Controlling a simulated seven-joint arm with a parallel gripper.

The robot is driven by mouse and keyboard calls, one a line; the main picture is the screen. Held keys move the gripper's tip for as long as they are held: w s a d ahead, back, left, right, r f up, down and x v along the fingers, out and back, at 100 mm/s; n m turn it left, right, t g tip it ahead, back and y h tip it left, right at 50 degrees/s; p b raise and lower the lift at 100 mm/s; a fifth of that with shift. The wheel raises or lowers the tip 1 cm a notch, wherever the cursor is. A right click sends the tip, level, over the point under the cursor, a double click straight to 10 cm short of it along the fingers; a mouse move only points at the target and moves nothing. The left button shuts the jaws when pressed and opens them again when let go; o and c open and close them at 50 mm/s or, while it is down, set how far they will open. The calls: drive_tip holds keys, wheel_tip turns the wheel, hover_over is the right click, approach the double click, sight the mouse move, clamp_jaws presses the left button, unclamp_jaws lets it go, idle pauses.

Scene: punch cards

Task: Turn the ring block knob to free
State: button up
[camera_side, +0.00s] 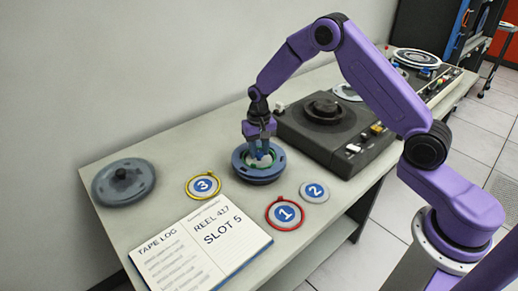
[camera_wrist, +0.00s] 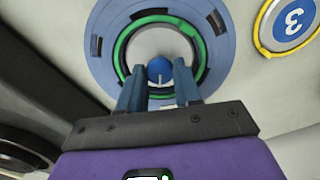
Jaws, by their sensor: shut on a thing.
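The ring block (camera_side: 258,174) is a round dark blue ring on the grey-white table, near the middle of the side view. In the wrist view the ring block (camera_wrist: 103,57) shows dark slots and a green inner ring around a pale centre. A small blue knob (camera_wrist: 160,69) stands at that centre. My gripper (camera_side: 260,153) reaches straight down into the ring's middle. In the wrist view my gripper (camera_wrist: 160,84) has its two fingers on either side of the knob, shut on it. The fingers hide part of the green ring. I cannot read the knob's setting.
Discs marked 3 (camera_side: 203,186), 1 (camera_side: 285,213) and 2 (camera_side: 314,192) lie near the ring block. An open tape log book (camera_side: 201,248) lies at the front, and a grey reel (camera_side: 123,182) lies at left. A dark tape deck (camera_side: 335,137) stands close on the right.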

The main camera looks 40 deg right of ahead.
sight(259, 153)
drive_tip(key=n, duration=0.6)
drive_tip(key=shift+n, duration=0.4)
drive_tip(key=n, duration=0.6)
idle(0.4)
drive_tip(key=o, duration=1)
drive_tip(key=shift+o, duration=0.2)
wheel_tip(259, 153, up, 18)
drive_tip(key=shift+f, duration=0.25)
